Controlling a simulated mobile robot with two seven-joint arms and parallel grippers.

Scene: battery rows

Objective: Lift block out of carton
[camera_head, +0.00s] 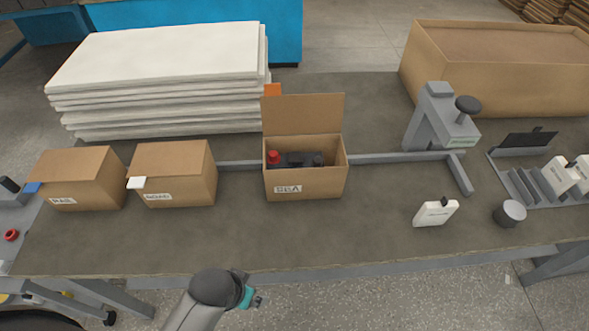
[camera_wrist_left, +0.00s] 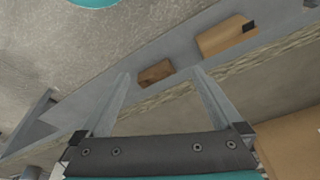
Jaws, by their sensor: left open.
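The open carton (camera_head: 306,183), labelled SEA, stands on the table with its lid flap raised at the back. Inside it lies a dark block (camera_head: 298,159) with a red cap at its left end; its lower part is hidden by the carton's front wall. My left gripper (camera_head: 256,302) is low in front of the table edge, apart from the carton. In the left wrist view my left gripper (camera_wrist_left: 160,73) shows two spread fingers with nothing held between them. My right gripper is not in view.
Two closed cartons (camera_head: 80,178) (camera_head: 173,173) stand to the left. A stack of white sheets (camera_head: 165,65) is behind them. The table front is clear.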

